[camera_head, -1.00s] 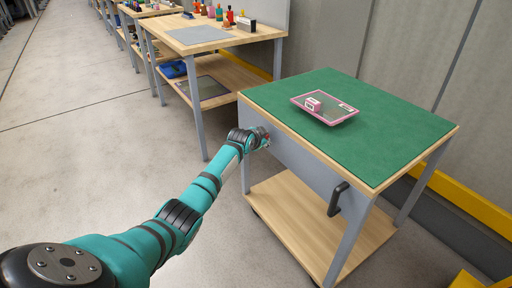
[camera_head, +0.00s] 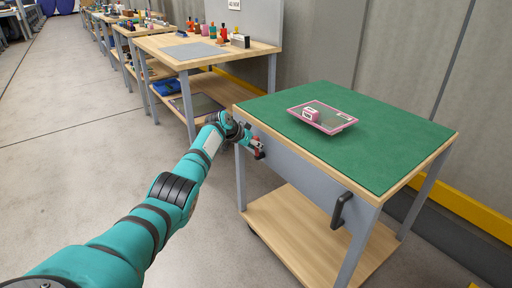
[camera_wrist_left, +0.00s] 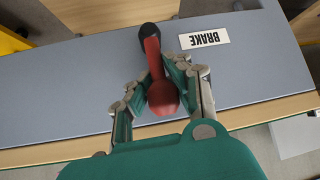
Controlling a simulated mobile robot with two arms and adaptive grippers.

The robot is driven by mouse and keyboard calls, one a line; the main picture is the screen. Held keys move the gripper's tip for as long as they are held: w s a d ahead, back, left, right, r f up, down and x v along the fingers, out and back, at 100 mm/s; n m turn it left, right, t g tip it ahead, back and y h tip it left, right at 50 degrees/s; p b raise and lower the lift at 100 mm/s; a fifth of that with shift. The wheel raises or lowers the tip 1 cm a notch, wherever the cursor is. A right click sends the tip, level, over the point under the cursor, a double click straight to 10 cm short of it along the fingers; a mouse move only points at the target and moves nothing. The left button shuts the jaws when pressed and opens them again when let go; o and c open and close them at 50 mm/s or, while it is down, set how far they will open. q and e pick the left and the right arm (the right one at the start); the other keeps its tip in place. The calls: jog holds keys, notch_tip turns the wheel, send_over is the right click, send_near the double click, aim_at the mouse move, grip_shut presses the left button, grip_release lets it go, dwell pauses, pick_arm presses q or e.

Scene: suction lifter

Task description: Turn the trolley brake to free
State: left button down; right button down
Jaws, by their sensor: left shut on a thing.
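The trolley (camera_head: 300,172) has a green top, a grey side panel and a wooden lower shelf. The red brake lever (camera_wrist_left: 155,68) is on the grey panel, with a dark rounded end at one end and a red knob at the other. A white label (camera_wrist_left: 204,38) reading BRAKE is beside it. My left gripper (camera_wrist_left: 160,82) is shut on the lever, with a finger on each side of it. My right gripper is out of view.
A pink-rimmed tray (camera_head: 320,117) with a small box lies on the green top. A black handle (camera_head: 341,210) sticks out at the panel's right end. A wooden workbench (camera_head: 190,50) stands behind at left. Bare floor lies left of the trolley.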

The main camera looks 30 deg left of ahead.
pick_arm(q)
jog(key=shift+a, duration=0.15)
jog(key=c, duration=1.1)
grip_release()
jog(key=shift+c, duration=0.2)
jog(key=v, duration=1.2)
